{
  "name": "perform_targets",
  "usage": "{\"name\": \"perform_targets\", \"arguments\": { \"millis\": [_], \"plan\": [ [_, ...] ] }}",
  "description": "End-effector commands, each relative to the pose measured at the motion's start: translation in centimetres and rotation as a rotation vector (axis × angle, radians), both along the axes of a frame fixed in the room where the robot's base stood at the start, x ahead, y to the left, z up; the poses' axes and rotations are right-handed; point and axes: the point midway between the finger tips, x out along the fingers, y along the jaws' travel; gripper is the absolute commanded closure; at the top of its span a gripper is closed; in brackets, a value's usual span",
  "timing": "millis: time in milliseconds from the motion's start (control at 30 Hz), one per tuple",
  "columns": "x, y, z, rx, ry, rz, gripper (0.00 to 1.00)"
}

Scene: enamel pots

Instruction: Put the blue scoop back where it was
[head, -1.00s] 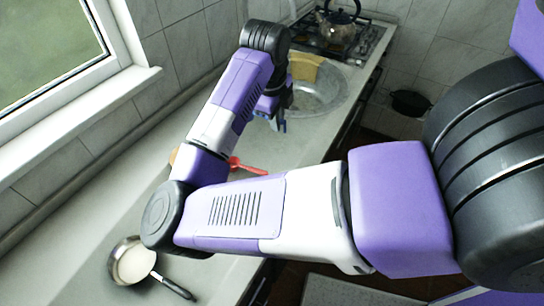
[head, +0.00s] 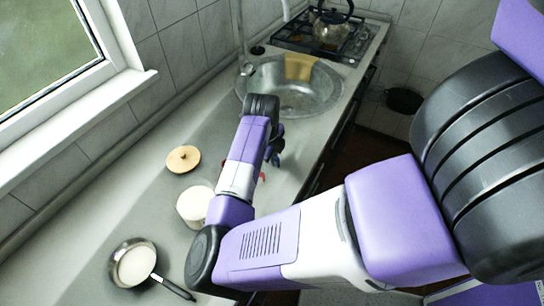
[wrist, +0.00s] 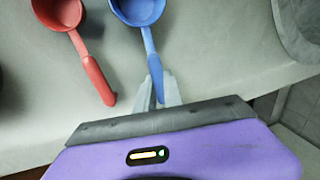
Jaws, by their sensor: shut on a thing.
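The blue scoop (wrist: 140,10) shows at the top of the wrist view, its cup partly cut off by the frame edge. My gripper (wrist: 158,92) is shut on the end of its blue handle. The red scoop (wrist: 60,12) lies left of it on the grey counter, its handle slanting down toward my gripper; the two scoops are apart. In the head view my gripper is mostly hidden behind my arm, over the counter on the near side of the sink. A small red part of the red scoop (head: 262,176) shows beside my arm. I cannot tell whether the blue scoop touches the counter.
A white pot (head: 193,208), a round wooden lid (head: 183,159) and a small pan (head: 135,266) stand on the counter left of my arm. The sink (head: 262,78) with a yellow cloth (head: 299,66) and a hob with a kettle (head: 332,30) are beyond. The window wall bounds the left.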

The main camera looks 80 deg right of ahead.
Motion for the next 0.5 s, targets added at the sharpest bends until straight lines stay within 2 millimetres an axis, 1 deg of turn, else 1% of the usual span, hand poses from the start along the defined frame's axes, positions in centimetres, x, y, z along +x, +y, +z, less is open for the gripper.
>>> {"name": "perform_targets", "arguments": {
  "millis": [233, 367, 400, 467, 500],
  "plan": [
    [0.02, -0.02, -0.11, -0.001, -0.001, -0.001, 1.00],
    [0.01, -0.01, -0.50, 0.000, -0.001, -0.001, 1.00],
    [0.01, -0.01, -0.37, 0.000, -0.001, -0.001, 0.80],
    [0.01, -0.01, -0.36, 0.000, -0.001, -0.001, 0.69],
    [0.01, -0.01, -0.36, 0.000, -0.001, -0.001, 0.66]
  ]
}}
